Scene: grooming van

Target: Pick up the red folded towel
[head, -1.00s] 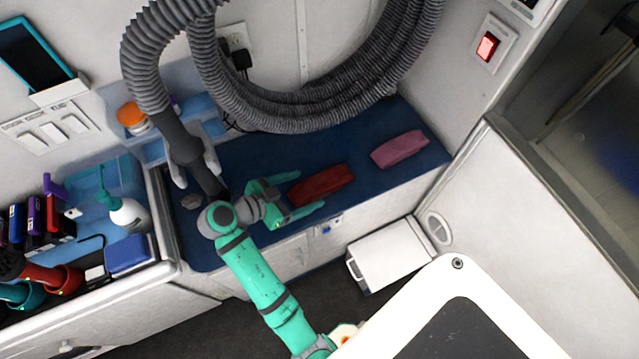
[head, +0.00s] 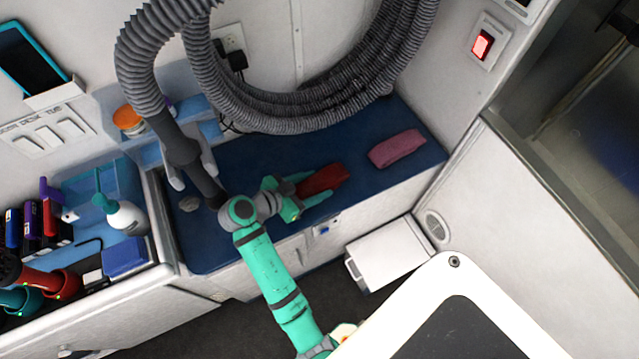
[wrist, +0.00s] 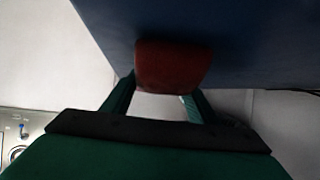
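The red folded towel (head: 325,179) lies on the blue bench top, right of my gripper in the head view. My gripper (head: 313,186) is open, with its two green fingers on either side of the towel's near-left end. In the wrist view the red towel (wrist: 172,66) sits ahead, with its near end between the fingers of my gripper (wrist: 158,102). Pale gaps show beside the towel's near end, and I cannot tell whether either finger touches it.
A pink folded towel (head: 397,149) lies farther right on the blue bench top (head: 255,155). A grey hose (head: 290,115) hangs over the bench's back. A dryer nozzle (head: 190,160) is near my arm's left side. A white bin (head: 390,252) stands on the floor below.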

